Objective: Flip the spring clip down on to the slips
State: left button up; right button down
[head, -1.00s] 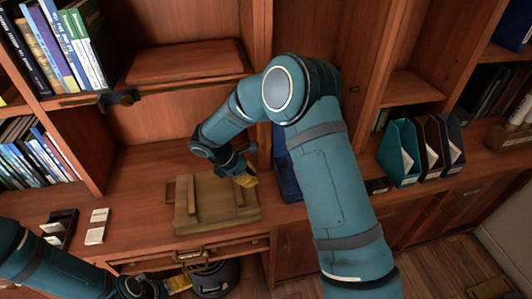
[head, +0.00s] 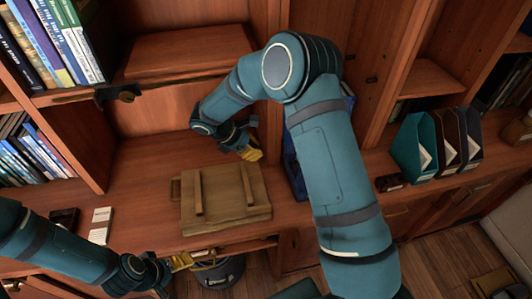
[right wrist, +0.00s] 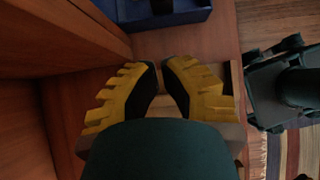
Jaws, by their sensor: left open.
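A wooden case with two raised slats (head: 225,200) lies flat on the desk in the head view. I cannot make out the spring clip. A pale stack that may be the slips (head: 100,224) lies on the desk at the left. My right gripper (head: 250,154) is at the case's far right corner, apparently just beyond it; its yellow fingers (right wrist: 160,75) come close together in the right wrist view, with nothing clearly between them. My left gripper (head: 181,262) is low, at the desk's front edge below the case, open; its fingers are partly hidden.
A dark tray (head: 64,219) lies beside the pale stack. A blue holder (head: 292,165) stands right of the case, partly behind my right arm. Several file holders (head: 414,148) stand further right. A shelf (head: 190,50) overhangs the desk. A dark round bin (head: 217,273) stands below.

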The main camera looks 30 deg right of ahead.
jog(key=s+d+f, duration=0.2)
jog(key=d+f, duration=0.5)
jog(key=d, duration=0.2)
jog(key=shift+s, duration=0.15)
jog(key=shift+d, duration=0.1)
